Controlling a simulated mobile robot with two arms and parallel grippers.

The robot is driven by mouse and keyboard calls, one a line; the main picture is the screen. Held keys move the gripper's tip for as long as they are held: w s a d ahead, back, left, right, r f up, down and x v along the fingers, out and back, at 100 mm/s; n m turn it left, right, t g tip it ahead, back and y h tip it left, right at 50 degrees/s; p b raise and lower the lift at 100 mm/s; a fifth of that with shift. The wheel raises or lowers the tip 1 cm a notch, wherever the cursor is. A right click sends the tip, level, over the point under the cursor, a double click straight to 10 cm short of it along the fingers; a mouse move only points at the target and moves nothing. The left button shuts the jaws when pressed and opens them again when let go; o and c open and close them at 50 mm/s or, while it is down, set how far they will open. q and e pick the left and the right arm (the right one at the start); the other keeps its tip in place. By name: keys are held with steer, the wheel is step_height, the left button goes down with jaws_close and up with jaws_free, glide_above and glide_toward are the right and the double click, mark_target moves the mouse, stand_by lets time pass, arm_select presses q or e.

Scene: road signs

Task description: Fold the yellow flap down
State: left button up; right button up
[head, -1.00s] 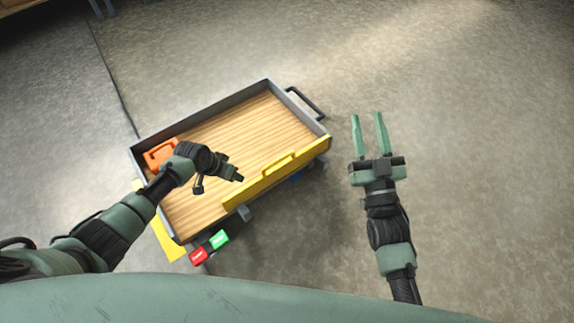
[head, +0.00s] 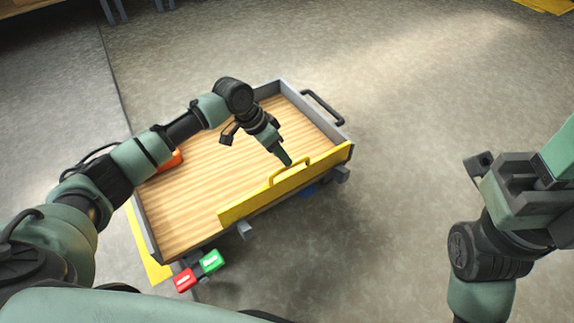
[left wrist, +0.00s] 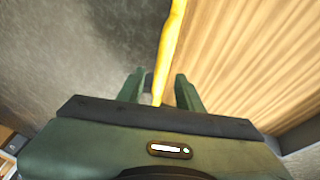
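The yellow flap (head: 246,205) stands upright along the near right side of the cart's wooden tray, with a yellow handle on its top edge. My left gripper (head: 288,162) points down at the flap by this handle. In the left wrist view the yellow flap (left wrist: 170,40) shows edge-on between the two fingers of my left gripper (left wrist: 160,90), which are apart, with a gap visible. My right gripper (head: 553,160) is at the right edge of the head view, far from the cart; its fingertips are cut off.
The cart's grey frame (head: 150,238) surrounds the wooden bed (head: 190,205). An orange object (head: 170,160) lies in the tray, partly behind my left arm. Red (head: 185,280) and green (head: 210,262) blocks show at the near corner. A black handle (head: 323,106) sticks out at the far end. Floor to the right is clear.

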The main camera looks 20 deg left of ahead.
mark_target(290, 177)
arm_select(q)
steer(key=shift+b+x, duration=0.8)
steer(key=shift+x, duration=1.15)
jaws_close()
steer(key=shift+a, duration=0.1)
